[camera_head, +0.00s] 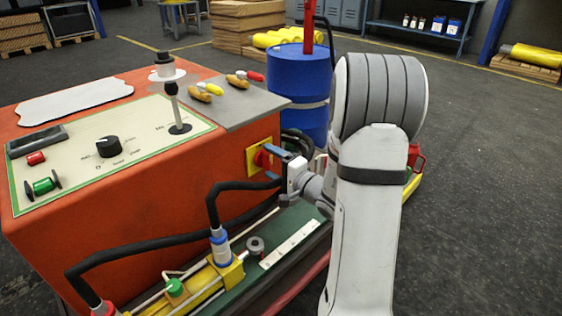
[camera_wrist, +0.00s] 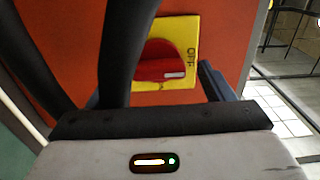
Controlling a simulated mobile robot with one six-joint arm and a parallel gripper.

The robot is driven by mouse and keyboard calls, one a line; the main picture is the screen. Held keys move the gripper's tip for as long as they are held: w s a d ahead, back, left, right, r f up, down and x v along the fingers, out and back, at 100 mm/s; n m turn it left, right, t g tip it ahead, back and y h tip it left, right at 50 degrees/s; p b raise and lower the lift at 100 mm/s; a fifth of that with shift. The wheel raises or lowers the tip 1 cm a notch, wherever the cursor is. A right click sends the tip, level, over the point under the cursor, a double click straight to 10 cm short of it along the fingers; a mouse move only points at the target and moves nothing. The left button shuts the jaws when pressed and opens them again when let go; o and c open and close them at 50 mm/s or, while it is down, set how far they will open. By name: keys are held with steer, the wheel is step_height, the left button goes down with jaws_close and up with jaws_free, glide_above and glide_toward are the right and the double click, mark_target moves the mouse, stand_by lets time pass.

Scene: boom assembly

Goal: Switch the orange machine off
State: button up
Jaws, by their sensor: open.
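The orange machine (camera_head: 150,200) fills the left of the head view. On its right side is a yellow plate (camera_head: 256,158) with a red rotary switch (camera_head: 262,160). In the wrist view the red switch (camera_wrist: 160,62) sits on the yellow plate (camera_wrist: 180,29), its handle lying sideways. The white mark on the handle's right end points toward the plate edge lettered OFF. My gripper (camera_head: 277,158) is open in front of the switch. Its right finger (camera_wrist: 212,80) shows beside the plate; the left one is mostly hidden behind a black hose. Contact with the switch cannot be told.
A thick black hose (camera_wrist: 125,50) crosses close before the wrist camera. Black hoses (camera_head: 140,243) and yellow cylinder fittings (camera_head: 205,285) lie below the switch. A blue barrel (camera_head: 297,85) stands behind. The floor (camera_head: 480,190) to the right is clear.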

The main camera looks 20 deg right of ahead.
steer(key=p+v, duration=0.1)
steer(key=v, duration=0.7)
steer(key=shift+p, duration=0.35)
steer(key=shift+w+a, duration=0.1)
